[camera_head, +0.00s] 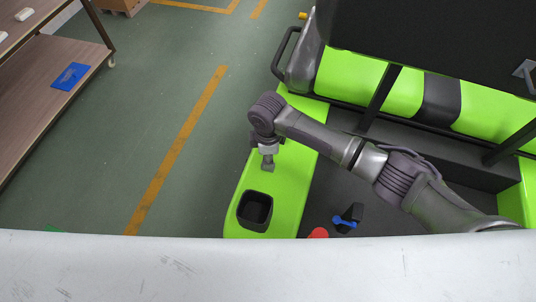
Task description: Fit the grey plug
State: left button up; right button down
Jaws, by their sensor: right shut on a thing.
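My right arm comes in from the right and reaches over the bright green cart panel (290,185). My right gripper (267,154) points down and is shut on the small grey plug (268,165), which shows just below the fingers. The plug is above and behind a black open-topped square holder (255,211) set in the green panel. The gap between plug and panel is hard to judge. No socket for the plug can be made out. My left gripper is not in view.
A dark piece with a blue part (345,224) and a red piece (318,233) lie right of the panel. Green seats (350,80) and dark bars stand behind. A wooden shelf cart (50,85) is at left. The floor between is clear. A pale band hides the foreground.

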jog(key=shift+f+b, duration=0.3)
jog(key=shift+f, duration=0.35)
jog(key=c, duration=0.8)
grip_release()
jog(key=shift+f, duration=0.1)
notch_tip(320, 180, up, 12)
jog(key=shift+s, duration=0.1)
